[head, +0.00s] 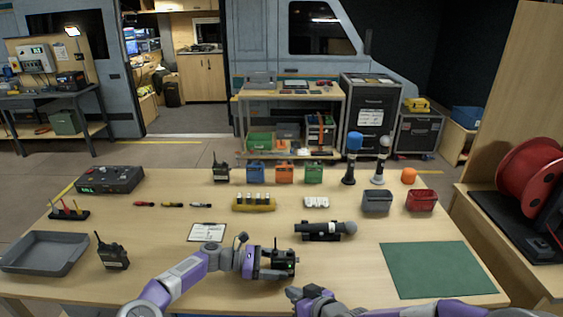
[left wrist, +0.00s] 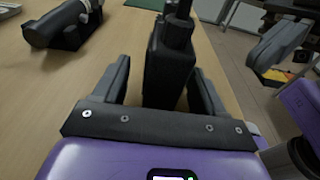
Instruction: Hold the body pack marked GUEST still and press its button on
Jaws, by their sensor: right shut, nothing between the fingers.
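A black body pack (head: 285,262) with a stubby antenna stands near the front middle of the table; a small green light shows on it. Any marking on it is too small to read. My left gripper (head: 270,262) is at its left side. In the left wrist view the pack (left wrist: 168,72) stands between the two fingers of my left gripper (left wrist: 160,80). A gap shows at the left finger; the right finger is close to the pack, contact unclear. My right gripper (head: 297,293) is shut and empty, low in front of the pack. The pack's button cannot be made out.
Two similar black packs stand at the front left (head: 112,252) and at the back (head: 221,171). A microphone in a cradle (head: 324,230) lies just behind the held-side pack. A clipboard (head: 207,232) lies to the left. A green mat (head: 438,270) lies bare at right.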

